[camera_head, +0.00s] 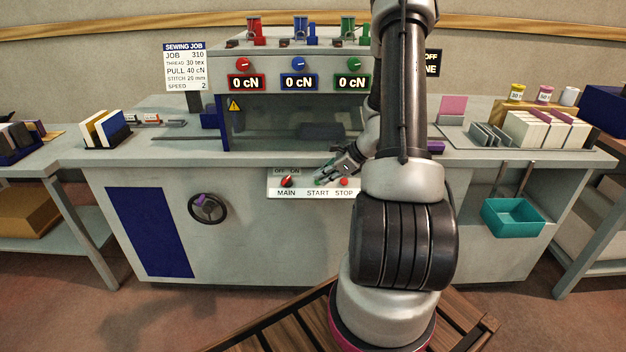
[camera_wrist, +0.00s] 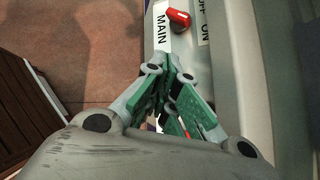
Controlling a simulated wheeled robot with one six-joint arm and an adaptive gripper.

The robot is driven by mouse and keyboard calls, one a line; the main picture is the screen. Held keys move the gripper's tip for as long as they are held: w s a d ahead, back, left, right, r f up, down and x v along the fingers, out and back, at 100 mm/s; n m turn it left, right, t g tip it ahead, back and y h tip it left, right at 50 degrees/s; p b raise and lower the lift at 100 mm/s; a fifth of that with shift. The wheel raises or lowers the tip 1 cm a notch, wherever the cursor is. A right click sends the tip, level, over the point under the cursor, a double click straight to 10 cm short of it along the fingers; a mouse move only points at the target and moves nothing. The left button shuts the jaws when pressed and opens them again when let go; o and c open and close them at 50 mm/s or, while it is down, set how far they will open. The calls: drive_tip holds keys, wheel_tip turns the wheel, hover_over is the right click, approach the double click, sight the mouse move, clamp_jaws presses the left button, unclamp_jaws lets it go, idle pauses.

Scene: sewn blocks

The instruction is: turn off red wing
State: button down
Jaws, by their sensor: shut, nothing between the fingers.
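The red wing is the red knob (camera_head: 287,182) above the MAIN label on the white switch panel (camera_head: 272,191), under the OFF and ON marks. It seems to lean toward ON, but it is small. The knob (camera_wrist: 179,18) shows at the top of the wrist view. My gripper (camera_head: 321,179) is shut and empty in front of the panel near START, to the right of the knob and apart from it. Its green-padded fingers (camera_wrist: 174,76) are together in the wrist view. The START button is mostly hidden behind it.
A red STOP button (camera_head: 344,182) is just right of my gripper. A handwheel (camera_head: 207,208) is on the cabinet front at left, and a teal bin (camera_head: 512,218) hangs at right. The worktop edge runs above the panel.

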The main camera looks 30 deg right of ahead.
drive_tip(key=shift+s+d+r, duration=0.3)
drive_tip(key=shift+s+r, duration=0.15)
drive_tip(key=shift+s, duration=0.2)
drive_tip(key=shift+s+d+r, duration=0.25)
drive_tip(key=shift+s+r, duration=0.2)
drive_tip(key=shift+s, duration=0.2)
drive_tip(key=shift+d, duration=0.1)
